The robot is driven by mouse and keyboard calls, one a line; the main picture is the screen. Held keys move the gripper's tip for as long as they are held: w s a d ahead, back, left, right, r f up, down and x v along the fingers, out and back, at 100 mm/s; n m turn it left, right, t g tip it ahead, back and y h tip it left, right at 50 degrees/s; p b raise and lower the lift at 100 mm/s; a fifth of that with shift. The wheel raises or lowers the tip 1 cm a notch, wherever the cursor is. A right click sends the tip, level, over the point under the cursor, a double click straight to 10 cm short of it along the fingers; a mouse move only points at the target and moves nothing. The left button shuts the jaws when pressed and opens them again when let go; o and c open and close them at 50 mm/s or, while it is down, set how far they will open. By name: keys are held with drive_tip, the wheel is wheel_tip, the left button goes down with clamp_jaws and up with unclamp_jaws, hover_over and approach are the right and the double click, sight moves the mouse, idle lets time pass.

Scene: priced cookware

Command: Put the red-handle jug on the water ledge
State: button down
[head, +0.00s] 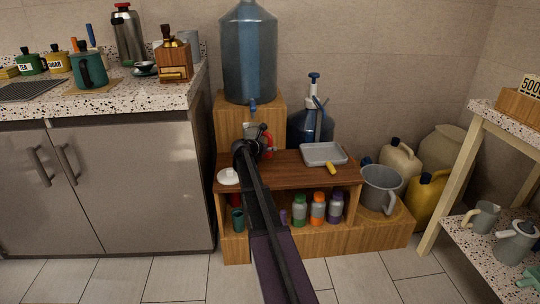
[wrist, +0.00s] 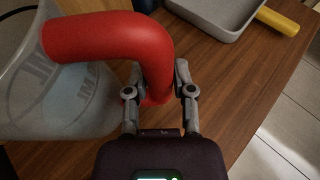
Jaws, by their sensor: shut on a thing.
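The red-handle jug (wrist: 60,95) is a clear, translucent jug with lettering on its side, at the left of the wrist view. Its thick red handle (wrist: 110,36) runs between the fingers of my gripper (wrist: 162,90), which is shut on it. In the head view the jug (head: 250,131) is small and partly hidden behind my arm, with a bit of red handle (head: 267,141) showing. The jug is just below the tap of the large blue water bottle (head: 248,55), at the wooden ledge (head: 290,165). I cannot tell whether its base touches the wood.
A grey tray with a yellow handle (head: 324,153) lies on the ledge to the right. A white lid-like object (head: 228,176) lies at the left. A blue pump bottle (head: 311,122) stands behind. A grey pot (head: 380,188) stands at the right. Several small bottles sit underneath.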

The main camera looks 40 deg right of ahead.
sight(268, 154)
drive_tip(key=shift+w+d, duration=0.15)
drive_tip(key=shift+w, duration=0.05)
drive_tip(key=shift+f, duration=0.1)
drive_tip(key=shift+f+b, duration=1.65)
drive_tip(key=shift+b, duration=0.15)
drive_tip(key=shift+c, duration=2.3)
unclamp_jaws()
